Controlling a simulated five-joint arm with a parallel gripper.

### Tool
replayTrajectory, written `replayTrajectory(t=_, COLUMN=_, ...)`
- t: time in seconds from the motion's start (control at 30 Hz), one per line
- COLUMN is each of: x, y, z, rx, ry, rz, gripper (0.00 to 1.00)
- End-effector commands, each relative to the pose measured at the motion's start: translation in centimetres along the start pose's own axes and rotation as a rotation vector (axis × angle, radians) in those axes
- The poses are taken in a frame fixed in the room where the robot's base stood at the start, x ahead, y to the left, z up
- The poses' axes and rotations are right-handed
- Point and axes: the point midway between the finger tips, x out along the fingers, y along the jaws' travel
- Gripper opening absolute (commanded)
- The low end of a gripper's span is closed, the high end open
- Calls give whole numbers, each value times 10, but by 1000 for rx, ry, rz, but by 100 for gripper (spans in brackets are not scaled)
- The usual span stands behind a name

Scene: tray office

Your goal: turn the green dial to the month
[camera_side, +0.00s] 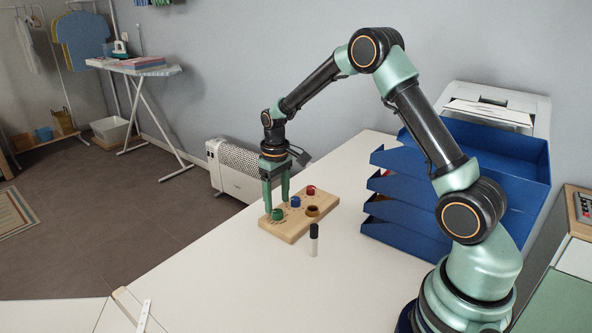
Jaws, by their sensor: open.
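The green dial (279,214) sits at the left end of a pale wooden board (292,234) on the white table. My gripper (276,207) points straight down over that end of the board. Its two green fingers are apart, with the tips close to the green dial, one to its left and one behind it to the right. I cannot tell whether either finger touches it. The dial's pointer and month marks are too small to read.
A blue dial (295,202), a red dial (311,190) and a brass-coloured dial (312,211) are on the same board. A black-and-white marker (314,240) stands upright in front of it. Blue stacked trays (400,215) stand to the right.

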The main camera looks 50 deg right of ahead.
Motion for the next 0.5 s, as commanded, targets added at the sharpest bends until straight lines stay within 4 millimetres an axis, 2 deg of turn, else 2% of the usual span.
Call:
replayTrajectory(t=0.03, x=8, y=0, z=1, rx=0, ry=-4, rz=-1, gripper=67)
replayTrajectory(t=0.2, x=24, y=0, z=0, rx=0, ry=-1, rz=0, gripper=67)
replayTrajectory(t=0.5, x=29, y=0, z=0, rx=0, ry=0, rz=0, gripper=67)
